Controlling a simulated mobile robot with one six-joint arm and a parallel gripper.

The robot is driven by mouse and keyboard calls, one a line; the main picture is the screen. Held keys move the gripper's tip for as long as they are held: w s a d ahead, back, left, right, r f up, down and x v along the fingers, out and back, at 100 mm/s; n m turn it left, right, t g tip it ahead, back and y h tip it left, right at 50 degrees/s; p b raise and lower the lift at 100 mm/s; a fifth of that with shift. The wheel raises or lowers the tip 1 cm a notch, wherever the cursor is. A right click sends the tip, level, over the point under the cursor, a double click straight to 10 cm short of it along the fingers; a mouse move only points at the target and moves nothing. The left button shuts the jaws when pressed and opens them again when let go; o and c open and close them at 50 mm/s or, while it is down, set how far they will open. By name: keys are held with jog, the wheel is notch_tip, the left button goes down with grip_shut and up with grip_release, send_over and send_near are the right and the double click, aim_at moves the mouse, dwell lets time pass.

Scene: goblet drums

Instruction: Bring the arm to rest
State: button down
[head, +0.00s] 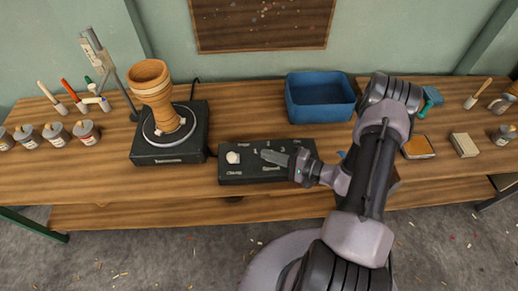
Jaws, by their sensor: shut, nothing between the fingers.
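My gripper (274,157) is shut and empty. Its tip is over the black control box (232,178) near the front of the wooden bench, and I cannot tell whether it touches the box. The box has a pale knob (233,157) on its left part, with white markings around it. My arm reaches from the lower right, bends at a high elbow over the bench and comes in to the box from the right. The gripper and wrist hide the right part of the box.
A goblet drum (155,88) stands on a black turntable unit (143,150) at left, beside a metal stand (108,65). A blue bin (320,98) is behind the box. Paint jars (87,132) and brushes are far left. A sanding block (418,147) and a pale block (464,145) lie right.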

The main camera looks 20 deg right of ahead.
dwell(0.4)
jog(key=s+a+r+n+g, duration=0.3)
jog(key=a+r+g, duration=0.25)
jog(key=r, duration=0.35)
jog(key=s+a+r+n+g, duration=0.3)
jog(key=a+r+n+g, duration=0.15)
jog(key=a+r, duration=0.4)
jog(key=s+d+r+t+h, duration=0.2)
jog(key=s+r+t+h, duration=0.1)
jog(key=s+r+h, duration=0.6)
jog(key=s+r, duration=0.3)
jog(key=r, duration=0.1)
jog(key=shift+s+r, duration=0.35)
jog(key=shift+r, duration=0.05)
